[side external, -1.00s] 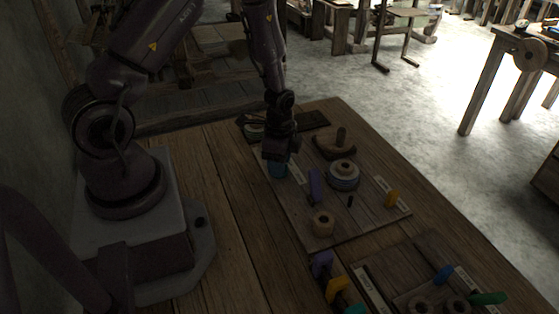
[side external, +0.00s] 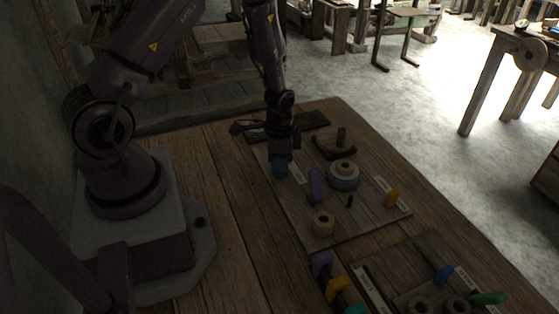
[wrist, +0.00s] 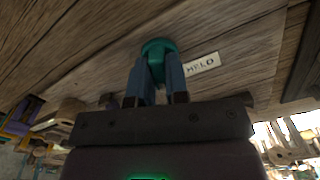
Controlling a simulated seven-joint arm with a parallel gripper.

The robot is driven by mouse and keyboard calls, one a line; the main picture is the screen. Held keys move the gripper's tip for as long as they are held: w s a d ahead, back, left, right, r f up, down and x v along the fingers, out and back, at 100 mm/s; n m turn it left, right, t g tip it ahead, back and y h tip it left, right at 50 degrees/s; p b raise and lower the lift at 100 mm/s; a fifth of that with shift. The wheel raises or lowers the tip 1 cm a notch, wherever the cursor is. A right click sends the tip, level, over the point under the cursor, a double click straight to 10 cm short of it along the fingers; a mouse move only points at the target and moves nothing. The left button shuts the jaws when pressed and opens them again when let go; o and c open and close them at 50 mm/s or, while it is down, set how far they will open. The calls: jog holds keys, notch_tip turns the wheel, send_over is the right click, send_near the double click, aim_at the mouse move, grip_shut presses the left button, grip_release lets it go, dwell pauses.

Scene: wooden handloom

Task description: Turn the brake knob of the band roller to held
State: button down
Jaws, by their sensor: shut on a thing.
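The brake knob (side external: 279,171) is teal and stands on the wooden board at its near-left edge. In the wrist view the teal knob (wrist: 158,47) sits between the two blue fingers of my gripper (wrist: 158,70). My gripper (side external: 280,162) points down over the knob and is shut on it; the fingers hide its sides. A white label reading HELD (wrist: 202,64) lies just right of the knob in the wrist view. I cannot tell for sure which part on the board is the band roller.
A second board (side external: 415,275) with blue and green pegs stands nearer. Bare table (side external: 230,220) lies left of the boards.

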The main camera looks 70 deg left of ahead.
jog(key=n, duration=0.6)
jog(key=shift+n, duration=0.3)
jog(key=n, duration=0.5)
jog(key=shift+n, duration=0.3)
jog(key=c, duration=1.1)
grip_release()
notch_tip(320, 180, up, 13)
